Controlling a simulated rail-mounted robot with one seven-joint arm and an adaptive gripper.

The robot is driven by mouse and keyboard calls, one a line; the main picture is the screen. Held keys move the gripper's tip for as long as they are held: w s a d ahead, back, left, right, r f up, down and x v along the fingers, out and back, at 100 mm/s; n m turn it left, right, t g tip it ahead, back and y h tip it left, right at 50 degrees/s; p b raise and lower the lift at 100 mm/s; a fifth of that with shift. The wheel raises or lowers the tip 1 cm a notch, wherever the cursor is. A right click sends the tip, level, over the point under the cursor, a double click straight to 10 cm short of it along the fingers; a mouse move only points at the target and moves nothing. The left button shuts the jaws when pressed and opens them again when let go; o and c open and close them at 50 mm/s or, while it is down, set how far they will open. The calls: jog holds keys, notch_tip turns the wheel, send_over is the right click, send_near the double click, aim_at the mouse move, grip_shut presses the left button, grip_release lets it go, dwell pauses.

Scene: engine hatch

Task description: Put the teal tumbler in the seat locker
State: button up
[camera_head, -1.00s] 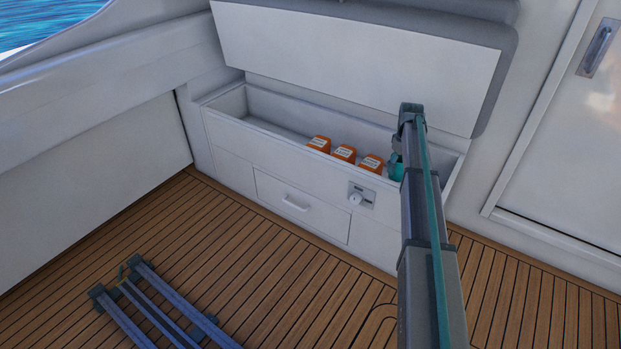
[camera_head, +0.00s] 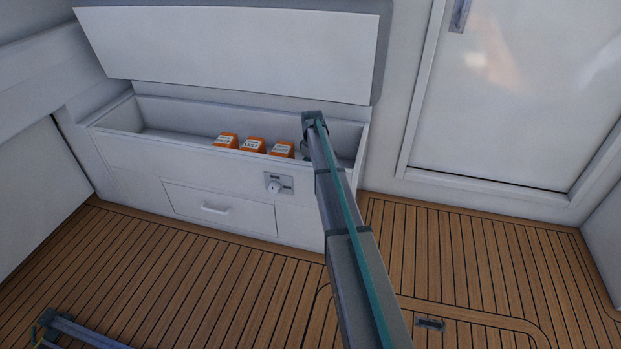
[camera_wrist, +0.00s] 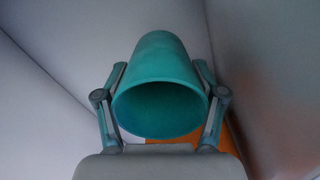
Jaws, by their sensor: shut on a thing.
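The teal tumbler (camera_wrist: 162,85) fills the middle of the wrist view, its open mouth facing the camera. My gripper (camera_wrist: 160,75) is shut on it, one finger on each side. The seat locker (camera_head: 140,137) is a white bench with its lid (camera_head: 225,50) raised against the back. In the head view my arm reaches over the locker's right end, and my arm hides the tumbler and most of the gripper. In the wrist view, pale walls surround the tumbler; whether it touches the locker floor I cannot tell.
Several orange boxes with white labels (camera_head: 253,145) stand in a row in the locker, left of my arm. An orange patch (camera_wrist: 228,135) shows beside the tumbler in the wrist view. The locker's left part is free. A floor hatch latch (camera_head: 430,324) lies at lower right.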

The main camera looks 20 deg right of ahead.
jog(key=shift+f+b, duration=0.5)
jog(key=shift+f, duration=1.6)
jog(key=shift+f, duration=0.1)
jog(key=o, duration=1.7)
notch_tip(320, 180, up, 12)
jog(key=p, duration=0.3)
jog(key=shift+p, duration=0.3)
